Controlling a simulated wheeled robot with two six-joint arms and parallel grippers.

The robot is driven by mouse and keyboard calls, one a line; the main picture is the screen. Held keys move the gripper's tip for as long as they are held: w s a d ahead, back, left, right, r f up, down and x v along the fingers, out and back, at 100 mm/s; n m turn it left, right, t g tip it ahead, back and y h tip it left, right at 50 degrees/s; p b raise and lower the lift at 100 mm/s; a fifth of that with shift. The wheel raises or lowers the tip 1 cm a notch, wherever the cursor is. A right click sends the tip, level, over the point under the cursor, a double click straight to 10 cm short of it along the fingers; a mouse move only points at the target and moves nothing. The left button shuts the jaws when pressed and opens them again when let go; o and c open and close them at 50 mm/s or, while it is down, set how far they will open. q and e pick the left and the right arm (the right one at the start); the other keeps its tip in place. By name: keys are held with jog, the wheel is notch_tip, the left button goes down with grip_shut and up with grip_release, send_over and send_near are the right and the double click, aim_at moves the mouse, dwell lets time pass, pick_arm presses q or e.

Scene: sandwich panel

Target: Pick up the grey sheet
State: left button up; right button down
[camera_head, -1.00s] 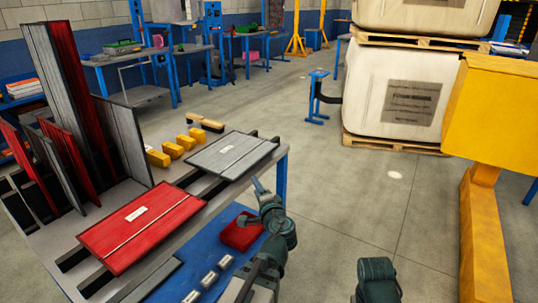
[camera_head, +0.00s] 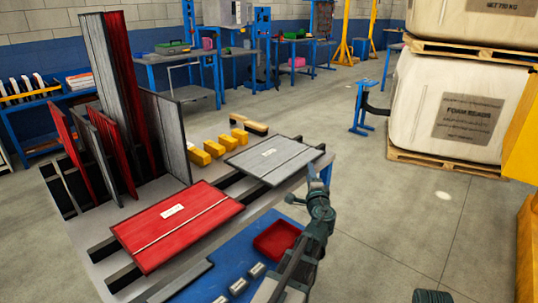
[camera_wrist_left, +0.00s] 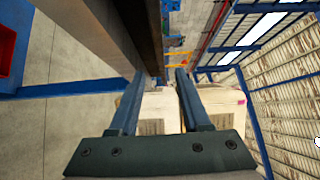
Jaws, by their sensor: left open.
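My right gripper is out of view.
A red sheet (camera_head: 175,222) lies nearer on the same bars. Upright red and grey sheets (camera_head: 168,135) stand in a rack at left. Yellow blocks (camera_head: 215,148) line the table's back. A red tray (camera_head: 277,240) sits on the lower blue surface.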

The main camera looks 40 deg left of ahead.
aim_at(305, 163)
pick_arm(q)
jog(key=shift+w+a, duration=0.15)
jog(key=shift+w, duration=0.05)
jog(key=x, duration=0.5)
jog(key=shift+s+a+r, duration=0.1)
jog(key=shift+s+a, duration=0.05)
jog(key=shift+a, duration=0.25)
jog(key=shift+s, duration=0.1)
grip_shut()
jog(key=shift+d, duration=0.1)
dwell(0.9)
